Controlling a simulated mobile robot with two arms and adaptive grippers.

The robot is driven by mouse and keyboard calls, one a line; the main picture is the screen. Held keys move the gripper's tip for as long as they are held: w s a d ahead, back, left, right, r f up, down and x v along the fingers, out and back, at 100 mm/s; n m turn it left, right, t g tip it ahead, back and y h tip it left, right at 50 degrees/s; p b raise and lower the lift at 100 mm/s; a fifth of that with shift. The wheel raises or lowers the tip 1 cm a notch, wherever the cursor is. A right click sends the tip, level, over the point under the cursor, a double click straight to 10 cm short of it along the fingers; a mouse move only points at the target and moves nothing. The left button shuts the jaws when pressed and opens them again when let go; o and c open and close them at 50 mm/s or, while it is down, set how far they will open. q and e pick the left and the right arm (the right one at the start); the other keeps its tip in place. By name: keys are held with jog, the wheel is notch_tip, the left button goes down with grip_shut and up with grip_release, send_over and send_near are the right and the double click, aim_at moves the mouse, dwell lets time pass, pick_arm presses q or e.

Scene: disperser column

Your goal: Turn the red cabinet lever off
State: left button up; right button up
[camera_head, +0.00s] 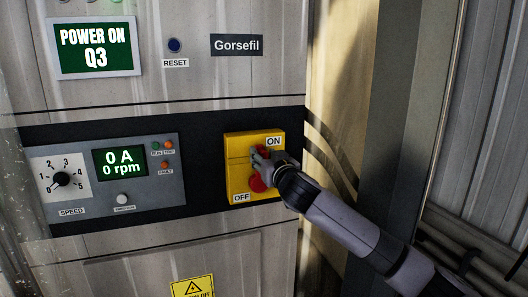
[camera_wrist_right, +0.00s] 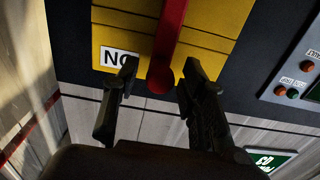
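The red lever (camera_head: 257,183) sits on a yellow switch box (camera_head: 235,150) with an ON label at its top right and an OFF label at its bottom left. My right gripper (camera_head: 261,156) is in front of the box and covers part of the lever. In the right wrist view, the scene appears upside down, and the lever (camera_wrist_right: 170,40) has its rounded end near the ON label. The fingers of my right gripper (camera_wrist_right: 160,70) are apart on either side of the lever's end, with gaps showing. My left gripper is not in view.
Left of the box is a grey panel (camera_head: 107,195) with a speed dial (camera_head: 62,180) and a display (camera_head: 120,163) reading 0 A, 0 rpm. Above, a screen (camera_head: 95,48) reads POWER ON Q3. A grey post (camera_head: 385,130) stands right of the cabinet.

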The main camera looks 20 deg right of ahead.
jog(key=shift+w, duration=0.25)
jog(key=shift+c, duration=0.3)
grip_shut()
dwell(0.5)
